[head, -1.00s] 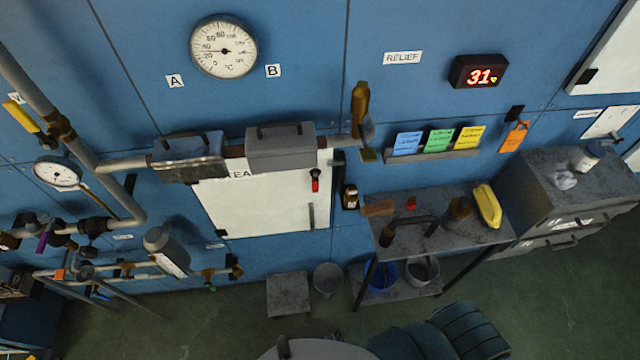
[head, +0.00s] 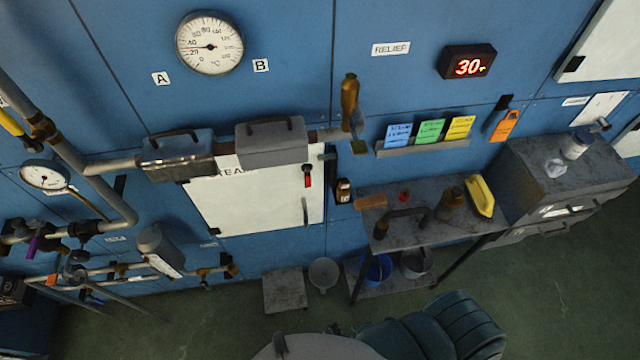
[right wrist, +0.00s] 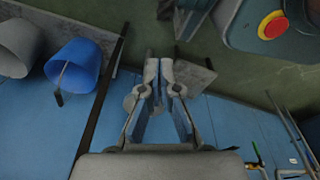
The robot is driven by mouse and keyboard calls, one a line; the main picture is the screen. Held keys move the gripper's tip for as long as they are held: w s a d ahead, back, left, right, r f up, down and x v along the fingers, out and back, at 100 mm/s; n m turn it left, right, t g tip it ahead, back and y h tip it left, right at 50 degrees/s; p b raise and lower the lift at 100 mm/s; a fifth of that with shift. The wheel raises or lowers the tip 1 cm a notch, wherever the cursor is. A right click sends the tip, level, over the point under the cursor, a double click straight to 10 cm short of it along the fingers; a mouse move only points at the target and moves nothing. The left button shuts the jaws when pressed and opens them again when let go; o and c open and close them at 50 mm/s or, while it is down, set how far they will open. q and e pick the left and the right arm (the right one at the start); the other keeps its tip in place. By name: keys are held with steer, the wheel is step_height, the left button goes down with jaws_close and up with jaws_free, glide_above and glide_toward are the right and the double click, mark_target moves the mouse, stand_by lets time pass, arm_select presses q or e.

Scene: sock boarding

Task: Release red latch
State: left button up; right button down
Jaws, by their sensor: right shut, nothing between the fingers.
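The red latch (head: 308,178) is a small red handle with a dark top. It hangs at the right side of a white door panel (head: 250,205) on the blue wall in the head view, above a grey pull handle (head: 304,211). My right gripper (right wrist: 163,68) shows in the right wrist view, with its fingers shut and empty. The latch is not seen in that view, and the gripper appears low, near the floor and buckets. The right gripper is not visible in the head view. My left gripper is not in view.
A grey workbench (head: 405,232) with a yellow item (head: 480,196) stands right of the door. A blue bucket (right wrist: 73,66) and a grey bucket (right wrist: 18,48) show in the wrist view. A grey stool (head: 284,291) stands below the door. Pipes (head: 115,195) crowd the left.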

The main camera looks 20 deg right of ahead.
steer(key=w+a+r+t, duration=0.1)
steer(key=w+r, duration=0.3)
steer(key=r, duration=0.5)
steer(key=w+r+m+y, duration=0.1)
steer(key=w+r, duration=0.3)
steer(key=r, duration=0.5)
steer(key=w+a+r+t, duration=0.1)
steer(key=w+r, duration=0.3)
steer(key=r, duration=0.6)
steer(key=m+t+y, duration=0.8)
steer(key=m+t, duration=0.4)
steer(key=m, duration=0.1)
glide_toward(307, 176)
steer(key=s+d+f, duration=0.2)
steer(key=d+f, duration=0.2)
steer(key=shift+r+b, duration=0.2)
steer(key=shift+b, duration=0.2)
steer(key=shift+a, duration=0.1)
steer(key=p+x, duration=0.3)
steer(key=x, duration=0.7)
